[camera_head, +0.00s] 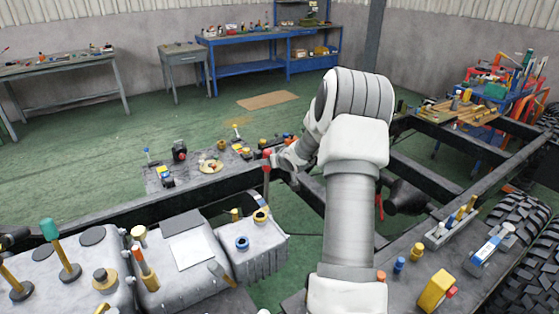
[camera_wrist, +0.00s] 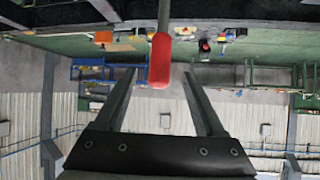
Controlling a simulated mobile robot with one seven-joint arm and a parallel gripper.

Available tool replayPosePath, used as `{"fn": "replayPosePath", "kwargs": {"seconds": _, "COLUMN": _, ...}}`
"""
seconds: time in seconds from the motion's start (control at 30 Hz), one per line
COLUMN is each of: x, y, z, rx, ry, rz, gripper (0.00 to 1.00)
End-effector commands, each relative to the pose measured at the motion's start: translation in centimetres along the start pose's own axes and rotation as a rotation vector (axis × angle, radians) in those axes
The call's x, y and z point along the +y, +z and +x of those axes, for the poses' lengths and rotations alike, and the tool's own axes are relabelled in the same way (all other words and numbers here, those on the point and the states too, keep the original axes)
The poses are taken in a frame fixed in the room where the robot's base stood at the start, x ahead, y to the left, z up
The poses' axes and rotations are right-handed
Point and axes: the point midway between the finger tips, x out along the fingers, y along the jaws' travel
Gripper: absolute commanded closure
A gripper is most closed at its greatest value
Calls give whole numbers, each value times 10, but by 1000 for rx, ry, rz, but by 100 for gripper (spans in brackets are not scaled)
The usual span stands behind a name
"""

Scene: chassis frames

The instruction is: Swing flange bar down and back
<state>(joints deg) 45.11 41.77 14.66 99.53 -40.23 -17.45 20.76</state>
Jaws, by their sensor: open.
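The flange bar shows in the wrist view as a thin grey rod with a red grip (camera_wrist: 160,60). The grip lies in the picture between my two fingertips, with a visible gap on each side. In the head view a red-topped bar (camera_head: 267,170) stands at the frame rail, just left of my gripper (camera_head: 277,160). My gripper (camera_wrist: 158,78) is open and its fingers do not appear to touch the grip. The bar's lower end is hard to make out, and my arm covers much of the frame's middle.
A dark chassis frame (camera_head: 440,150) runs across the floor. A grey engine block (camera_head: 185,250) with knobs and handles stands at the lower left. A ledge with small parts (camera_head: 210,166) lies left of my gripper. Tyres (camera_head: 525,225) are at right. Green floor (camera_head: 100,180) is open behind.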

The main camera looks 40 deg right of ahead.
Motion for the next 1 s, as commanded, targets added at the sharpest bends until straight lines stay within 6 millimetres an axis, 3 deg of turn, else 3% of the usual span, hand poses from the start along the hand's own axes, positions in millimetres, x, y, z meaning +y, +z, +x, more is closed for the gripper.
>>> {"fn": "replayPosePath", "kwargs": {"seconds": 0.2, "x": 0, "y": -1, "z": -40, "rx": 1, "ry": 1, "rz": 0, "gripper": 28}}
{"fn": "replayPosePath", "kwargs": {"seconds": 0.4, "x": 0, "y": 0, "z": -59, "rx": 0, "ry": 0, "rz": 0, "gripper": 28}}
{"fn": "replayPosePath", "kwargs": {"seconds": 1.0, "x": 0, "y": 0, "z": -62, "rx": 0, "ry": -1, "rz": 0, "gripper": 28}}
